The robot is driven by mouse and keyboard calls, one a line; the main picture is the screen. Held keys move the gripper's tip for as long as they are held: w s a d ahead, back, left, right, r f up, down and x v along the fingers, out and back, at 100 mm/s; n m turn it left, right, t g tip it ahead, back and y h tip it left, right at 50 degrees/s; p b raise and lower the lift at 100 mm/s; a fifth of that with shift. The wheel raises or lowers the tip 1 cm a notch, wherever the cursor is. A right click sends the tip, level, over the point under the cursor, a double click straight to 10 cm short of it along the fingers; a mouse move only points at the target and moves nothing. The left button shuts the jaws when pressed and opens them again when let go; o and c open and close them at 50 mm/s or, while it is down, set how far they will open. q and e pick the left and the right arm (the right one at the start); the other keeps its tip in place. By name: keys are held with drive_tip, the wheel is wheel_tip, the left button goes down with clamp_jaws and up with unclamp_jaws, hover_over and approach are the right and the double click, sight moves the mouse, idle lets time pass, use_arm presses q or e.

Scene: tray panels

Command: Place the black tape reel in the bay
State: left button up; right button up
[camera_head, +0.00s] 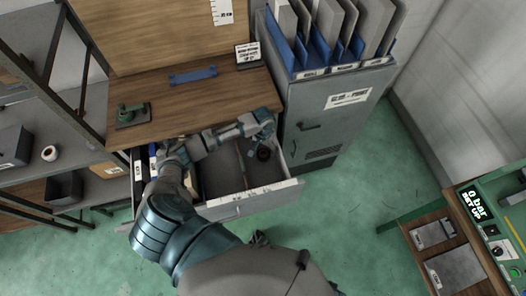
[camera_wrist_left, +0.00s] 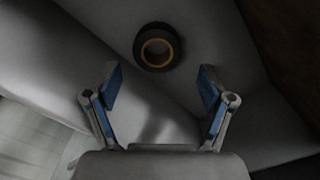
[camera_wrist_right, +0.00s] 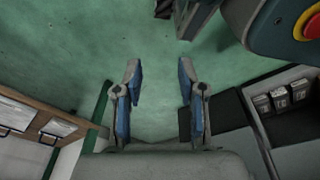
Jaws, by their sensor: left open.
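The black tape reel (camera_head: 264,153), a dark ring with an orange-brown inner rim, lies in the right part of the open drawer (camera_head: 245,203). In the left wrist view the reel (camera_wrist_left: 158,67) lies flat, ahead of the fingertips and apart from them. My left gripper (camera_head: 266,133) is over the drawer's right part, close to the reel; its fingers (camera_wrist_left: 158,85) are open and empty. Dividers split the drawer into bays; which bay is meant cannot be told. My right gripper (camera_wrist_right: 158,80) is open and empty above the green floor, outside the head view.
A wooden worktop (camera_head: 200,105) with a blue handle-like piece (camera_head: 193,76) lies above the drawer. A grey cabinet (camera_head: 325,115) with upright folders stands close on the right. Shelves with a white roll (camera_head: 50,153) are at left. A control panel (camera_head: 490,220) is at right.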

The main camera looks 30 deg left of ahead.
use_arm(q)
wheel_tip(320, 180, up, 7)
drive_tip(key=p, duration=0.1)
use_arm(e)
drive_tip(key=s+f, duration=0.2)
drive_tip(key=shift+s+d+f, duration=0.2)
drive_tip(key=shift+s+d, duration=0.15)
use_arm(q)
drive_tip(key=shift+d+r, duration=0.1)
drive_tip(key=shift+d, duration=0.1)
